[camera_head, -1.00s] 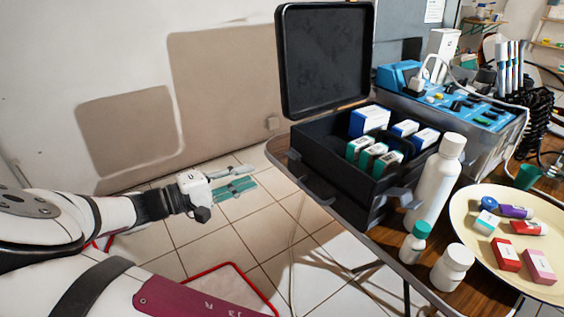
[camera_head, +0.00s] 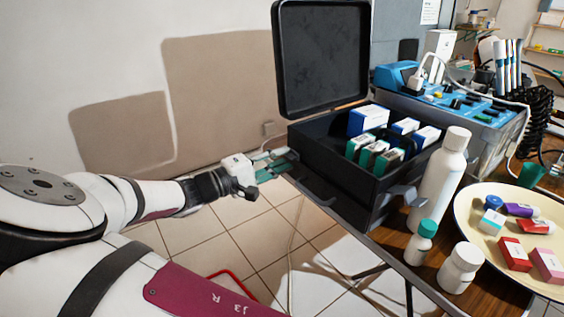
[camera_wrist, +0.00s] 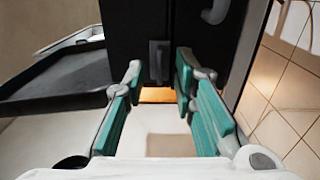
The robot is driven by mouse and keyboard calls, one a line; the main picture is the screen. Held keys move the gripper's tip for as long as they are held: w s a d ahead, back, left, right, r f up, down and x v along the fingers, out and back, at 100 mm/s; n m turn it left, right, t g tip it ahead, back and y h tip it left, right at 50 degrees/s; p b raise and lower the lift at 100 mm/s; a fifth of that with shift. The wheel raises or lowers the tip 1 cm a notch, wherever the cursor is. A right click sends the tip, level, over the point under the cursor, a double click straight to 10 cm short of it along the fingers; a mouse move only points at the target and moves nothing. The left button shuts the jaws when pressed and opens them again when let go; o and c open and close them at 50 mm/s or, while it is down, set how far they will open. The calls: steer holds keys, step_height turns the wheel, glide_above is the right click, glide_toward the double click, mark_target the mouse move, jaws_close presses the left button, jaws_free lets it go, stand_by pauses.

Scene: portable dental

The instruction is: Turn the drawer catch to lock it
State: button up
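The black case (camera_head: 345,180) stands on the wooden table with its lid (camera_head: 322,58) raised. In the wrist view its dark side fills the top middle, with a small dark grey upright catch (camera_wrist: 158,62) on it. My gripper (camera_wrist: 158,70) is open, with one teal-padded finger on each side of the catch. The catch shows between the fingertips; I cannot tell if either finger touches it. In the head view my gripper (camera_head: 280,163) is at the case's left end, and the catch there is hidden.
A tall white bottle (camera_head: 440,180), two smaller bottles and a cream tray (camera_head: 475,240) with small boxes stand right of the case. Small boxes (camera_head: 368,121) sit inside it. A blue-topped unit (camera_head: 450,100) stands behind. Tiled floor (camera_head: 215,240) is open at left.

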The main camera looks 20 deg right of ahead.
steer(key=shift+w+d, duration=0.15)
steer(key=shift+d, duration=0.35)
jaws_close()
